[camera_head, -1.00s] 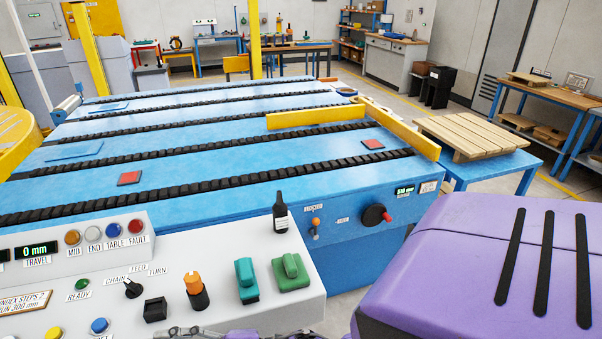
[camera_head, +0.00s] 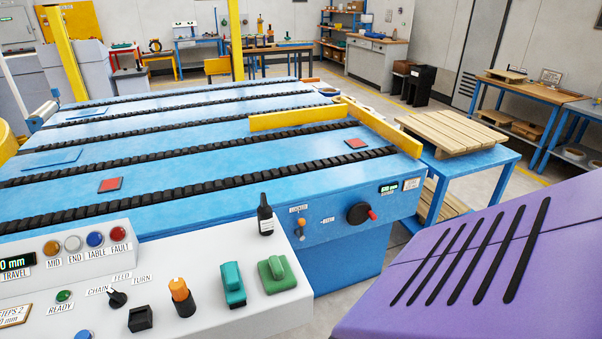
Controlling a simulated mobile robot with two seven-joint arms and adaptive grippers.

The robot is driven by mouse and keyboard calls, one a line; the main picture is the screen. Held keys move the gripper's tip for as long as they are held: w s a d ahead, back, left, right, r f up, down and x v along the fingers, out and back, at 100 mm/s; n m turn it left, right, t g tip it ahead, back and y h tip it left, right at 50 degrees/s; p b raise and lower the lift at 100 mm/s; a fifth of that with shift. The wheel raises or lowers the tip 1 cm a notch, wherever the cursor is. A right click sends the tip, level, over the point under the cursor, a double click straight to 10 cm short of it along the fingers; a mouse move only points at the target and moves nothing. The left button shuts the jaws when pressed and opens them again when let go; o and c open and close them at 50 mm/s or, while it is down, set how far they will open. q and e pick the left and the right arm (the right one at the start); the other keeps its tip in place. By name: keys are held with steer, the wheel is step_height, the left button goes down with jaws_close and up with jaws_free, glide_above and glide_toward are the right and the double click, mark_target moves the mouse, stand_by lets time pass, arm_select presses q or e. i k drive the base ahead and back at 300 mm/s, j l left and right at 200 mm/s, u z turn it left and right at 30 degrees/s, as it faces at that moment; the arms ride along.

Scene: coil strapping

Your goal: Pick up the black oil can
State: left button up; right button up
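The black oil can (camera_head: 265,217) is a small dark bottle with a narrow spout and a white label. It stands upright on the back right part of the light grey control console (camera_head: 205,262), just behind the green knobs. Nothing holds it, and it is in full view. Neither of my grippers is in view.
Behind is the blue conveyor table (camera_head: 200,169) with black chains. A wooden pallet (camera_head: 452,132) lies on a blue stand to the right.

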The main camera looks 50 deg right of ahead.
mark_target(265, 219)
steer(key=z, duration=1.35)
steer(key=u, duration=2)
steer(key=i+j+z, duration=0.2)
steer(key=i+j, duration=0.45)
steer(key=i, duration=0.15)
steer(key=z, duration=1.7)
